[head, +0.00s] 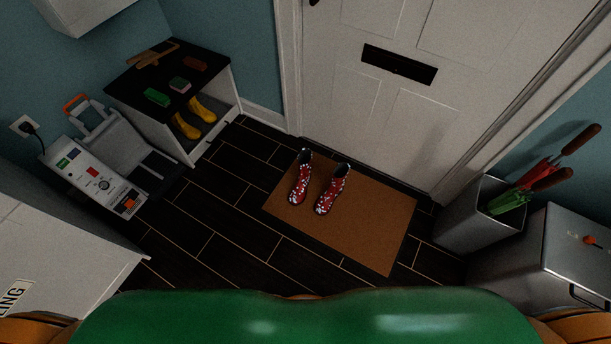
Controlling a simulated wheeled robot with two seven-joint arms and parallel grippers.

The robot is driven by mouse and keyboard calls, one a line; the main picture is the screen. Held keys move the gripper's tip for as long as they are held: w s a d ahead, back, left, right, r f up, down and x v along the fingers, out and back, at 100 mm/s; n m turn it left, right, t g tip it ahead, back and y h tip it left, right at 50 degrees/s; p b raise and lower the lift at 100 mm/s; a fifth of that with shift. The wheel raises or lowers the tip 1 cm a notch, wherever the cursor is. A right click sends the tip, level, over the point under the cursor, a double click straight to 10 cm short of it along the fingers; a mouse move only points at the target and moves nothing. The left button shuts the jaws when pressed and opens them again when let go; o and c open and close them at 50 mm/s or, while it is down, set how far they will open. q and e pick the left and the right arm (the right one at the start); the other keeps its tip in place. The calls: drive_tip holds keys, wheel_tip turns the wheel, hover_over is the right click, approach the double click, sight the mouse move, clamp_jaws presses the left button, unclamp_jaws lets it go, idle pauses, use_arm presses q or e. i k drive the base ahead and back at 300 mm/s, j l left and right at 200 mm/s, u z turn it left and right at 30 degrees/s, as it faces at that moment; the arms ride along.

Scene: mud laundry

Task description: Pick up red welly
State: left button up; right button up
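Two red wellies with a white speckled pattern stand side by side on a brown doormat (370,230) in front of the white door. The left red welly (300,178) and the right red welly (331,190) are a small distance apart, with their dark openings toward the door and their toes toward me. No gripper is in the head view, so I cannot see whether either is open or shut.
A black-topped shoe bench (133,78) with yellow boots (197,114) is at the left, beside a grey-white appliance (97,178). An umbrella bin (468,217) and a metal box (567,262) are at the right. Dark tiled floor (215,215) is clear left of the mat.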

sight(298, 195)
drive_tip(key=i+j+z, duration=0.25)
drive_tip(key=j, duration=0.2)
drive_tip(key=j+z, duration=0.2)
drive_tip(key=j, duration=0.2)
drive_tip(key=i+j+z, duration=0.1)
drive_tip(key=j+z, duration=0.15)
drive_tip(key=j, duration=0.25)
